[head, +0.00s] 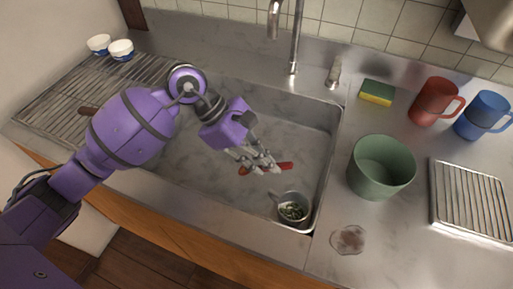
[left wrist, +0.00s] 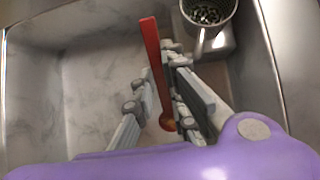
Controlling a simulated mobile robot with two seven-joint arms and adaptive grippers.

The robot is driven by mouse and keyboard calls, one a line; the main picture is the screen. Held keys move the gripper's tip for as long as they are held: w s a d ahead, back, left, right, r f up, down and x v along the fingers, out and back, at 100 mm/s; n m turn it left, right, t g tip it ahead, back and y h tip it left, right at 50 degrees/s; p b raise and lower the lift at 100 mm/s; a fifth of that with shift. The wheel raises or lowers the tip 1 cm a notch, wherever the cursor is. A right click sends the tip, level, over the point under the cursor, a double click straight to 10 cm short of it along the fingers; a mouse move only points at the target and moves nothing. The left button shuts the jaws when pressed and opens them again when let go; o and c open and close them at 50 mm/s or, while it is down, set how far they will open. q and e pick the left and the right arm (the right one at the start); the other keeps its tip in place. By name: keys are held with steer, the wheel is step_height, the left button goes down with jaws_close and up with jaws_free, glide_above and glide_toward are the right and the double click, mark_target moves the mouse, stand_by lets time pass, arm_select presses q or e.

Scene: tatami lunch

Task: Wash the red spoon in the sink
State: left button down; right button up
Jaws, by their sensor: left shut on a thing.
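The red spoon (head: 284,166) is in the left gripper (head: 263,168), inside the basin of the steel sink (head: 190,168). In the left wrist view the spoon (left wrist: 151,48) passes between the two fingers of the gripper (left wrist: 160,75), its red handle pointing away and its brownish bowl near the palm. The fingers are shut on it. I cannot tell whether the spoon touches the sink floor. The faucet (head: 295,45) stands behind the basin, above and right of the gripper. My right gripper is not in view.
A small cup with green bits (head: 292,207) stands in the basin's near right corner, close to the spoon. On the right counter are a green pot (head: 380,168), a sponge (head: 377,92), a red mug (head: 433,102), a blue mug (head: 482,115) and a rack (head: 470,202).

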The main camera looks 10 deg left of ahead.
mark_target(262, 167)
arm_select(q)
step_height(262, 167, down, 3)
steer(key=shift+f+b, duration=0.15)
steer(key=shift+b, duration=0.95)
steer(key=shift+w+f+b, duration=0.1)
steer(key=shift+f+b, duration=0.75)
steer(key=shift+f, duration=0.25)
steer(key=shift+w+a, duration=0.1)
steer(key=shift+a, duration=0.5)
steer(key=shift+d, duration=0.1)
steer(key=shift+d+b, duration=0.3)
steer(key=shift+d, duration=0.25)
steer(key=shift+r, duration=0.15)
